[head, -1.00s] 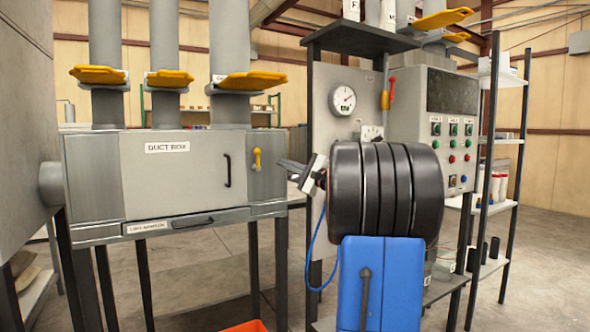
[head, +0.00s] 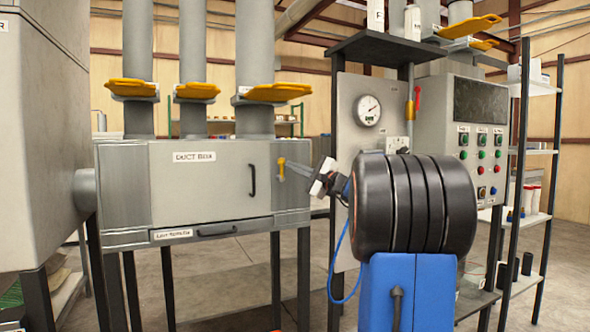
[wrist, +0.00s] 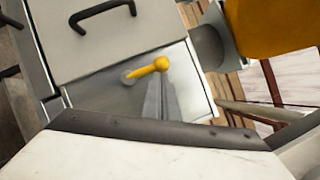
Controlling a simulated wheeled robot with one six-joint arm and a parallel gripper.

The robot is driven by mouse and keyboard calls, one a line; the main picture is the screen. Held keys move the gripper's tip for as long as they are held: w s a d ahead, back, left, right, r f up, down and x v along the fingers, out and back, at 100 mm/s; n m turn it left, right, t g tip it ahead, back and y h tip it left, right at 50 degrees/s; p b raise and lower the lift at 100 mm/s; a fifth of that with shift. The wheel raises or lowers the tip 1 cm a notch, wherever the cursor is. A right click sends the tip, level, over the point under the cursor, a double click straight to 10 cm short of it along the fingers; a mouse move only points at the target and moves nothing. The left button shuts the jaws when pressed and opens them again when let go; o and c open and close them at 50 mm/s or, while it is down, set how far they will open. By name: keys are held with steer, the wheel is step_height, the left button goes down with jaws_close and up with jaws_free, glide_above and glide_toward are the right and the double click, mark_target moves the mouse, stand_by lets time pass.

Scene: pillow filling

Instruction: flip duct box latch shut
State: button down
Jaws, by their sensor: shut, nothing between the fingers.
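The grey duct box (head: 198,190) stands on dark legs left of centre in the head view. Its yellow latch (head: 281,169) is on the right part of the front, upright in the picture, right of the door's black handle (head: 252,180). In the wrist view the latch (wrist: 148,69) has its rounded knob at the upper right of its pivot. My gripper (head: 290,166) is shut and empty, its fingertips close to the latch's right side. In the wrist view my fingers (wrist: 160,100) end just below the knob. I cannot tell if they touch it.
A lower drawer (head: 200,231) with a handle runs under the box door. Yellow gate plates (head: 132,88) cross the pipes above. A gauge panel (head: 368,110) and a button cabinet (head: 480,130) stand to the right, with shelves beyond.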

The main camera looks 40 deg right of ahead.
mark_target(283, 164)
steer(key=shift+a+r+n+g, duration=0.2)
steer(key=shift+n+g, duration=0.2)
steer(key=shift+n, duration=0.3)
steer(key=n, duration=0.1)
steer(key=a+n+g, duration=0.1)
steer(key=n, duration=0.1)
steer(key=shift+w+a+r, duration=0.2)
steer(key=shift+a+r, duration=0.05)
steer(key=shift+r, duration=0.15)
steer(key=a+n+g, duration=0.1)
steer(key=n, duration=0.1)
steer(key=a+n+g, duration=0.1)
steer(key=n, duration=0.1)
steer(key=shift+w+a, duration=0.1)
steer(key=shift+w, duration=0.1)
steer(key=n, duration=0.1)
steer(key=a+n+g+h, duration=0.2)
steer(key=n, duration=0.1)
steer(key=shift+w+a+f, duration=0.15)
steer(key=shift+w+f, duration=0.1)
steer(key=shift+f, duration=0.15)
steer(key=shift+w+a+f+n+g+h, duration=0.15)
steer(key=shift+a+f+n+g+h, duration=0.3)
steer(key=shift+n+h, duration=0.35)
steer(key=shift+f, duration=0.15)
steer(key=shift+a+f, duration=0.15)
